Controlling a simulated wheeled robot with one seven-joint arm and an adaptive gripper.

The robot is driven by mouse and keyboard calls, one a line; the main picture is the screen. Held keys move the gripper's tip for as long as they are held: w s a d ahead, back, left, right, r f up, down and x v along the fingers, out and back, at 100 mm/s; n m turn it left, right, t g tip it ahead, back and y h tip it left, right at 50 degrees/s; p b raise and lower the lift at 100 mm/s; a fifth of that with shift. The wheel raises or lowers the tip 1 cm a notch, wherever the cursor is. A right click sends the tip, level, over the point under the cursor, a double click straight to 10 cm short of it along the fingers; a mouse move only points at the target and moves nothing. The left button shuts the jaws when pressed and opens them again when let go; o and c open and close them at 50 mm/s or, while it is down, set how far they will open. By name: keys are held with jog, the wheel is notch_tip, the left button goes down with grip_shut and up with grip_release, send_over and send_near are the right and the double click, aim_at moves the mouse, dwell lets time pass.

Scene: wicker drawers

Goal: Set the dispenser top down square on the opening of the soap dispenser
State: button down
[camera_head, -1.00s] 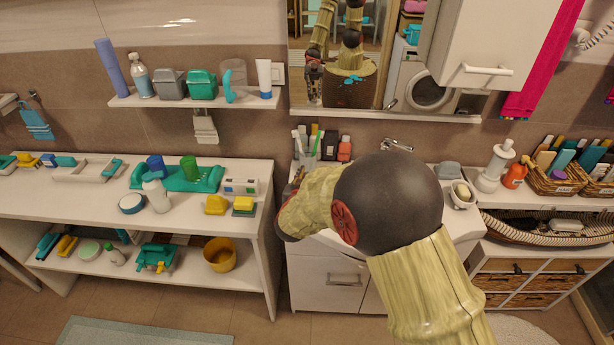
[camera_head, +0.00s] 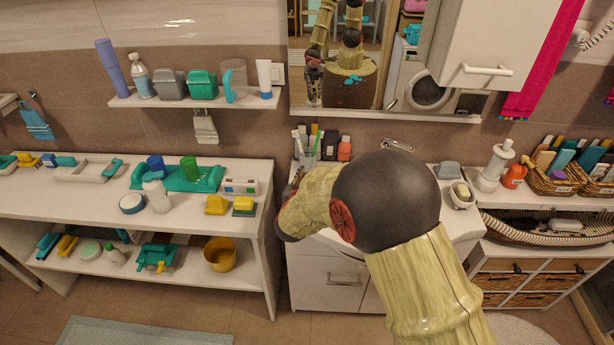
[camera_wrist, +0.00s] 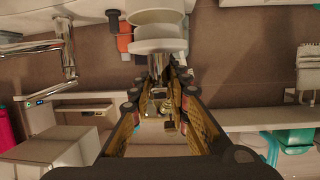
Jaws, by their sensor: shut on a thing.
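In the wrist view, which looks upside down, my gripper (camera_wrist: 158,88) is shut on a shiny metal piece, apparently the dispenser top (camera_wrist: 156,66). A white round, tiered body, apparently the soap dispenser (camera_wrist: 158,32), stands straight beyond the fingertips. The metal piece lines up with the middle of its wide white rim. I cannot tell whether they touch or whether a gap is left, and the opening itself is hidden. In the head view, my own arm hides the fingertips, the top and the dispenser.
The faucet (camera_head: 398,145) is right of the gripper in the head view. An orange bottle (camera_head: 345,149) and a toothbrush cup (camera_head: 306,152) stand at the sink's back left. A soap dish (camera_head: 461,196) is at right. The wall shelf (camera_head: 195,99) is at upper left.

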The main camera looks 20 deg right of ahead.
jog(key=shift+f+b, duration=0.9)
jog(key=shift+f, duration=0.4)
jog(key=c, duration=1.6)
grip_release()
jog(key=v, duration=1.2)
jog(key=shift+d, duration=0.1)
